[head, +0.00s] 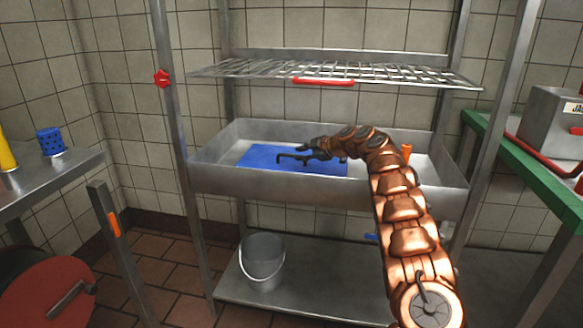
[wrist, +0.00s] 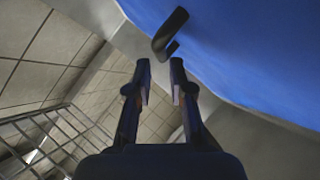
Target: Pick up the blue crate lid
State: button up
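The blue crate lid (head: 262,154) lies in the grey metal basin (head: 300,180) on the rack. A dark hooked handle (head: 290,158) shows at the lid's middle. In the wrist view the lid (wrist: 245,50) fills the upper right, and the handle (wrist: 169,36) is just beyond my fingertips. My gripper (head: 312,147) is over the lid in the head view, partly merged with the dark handle. In the wrist view my gripper (wrist: 160,65) is open, with an empty gap between its fingers. I see no contact with the handle.
A wire shelf (head: 340,72) with a red handle spans above the basin. An orange object (head: 406,152) stands at the basin's right. A bucket (head: 262,262) sits on the lower shelf. A green-edged counter (head: 530,165) is at right, a metal table (head: 50,170) at left.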

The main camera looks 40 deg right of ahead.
aim_at(293, 155)
jog(key=shift+x, duration=2.65)
jog(key=shift+s+f, duration=0.1)
jog(key=shift+f, duration=0.05)
grip_shut()
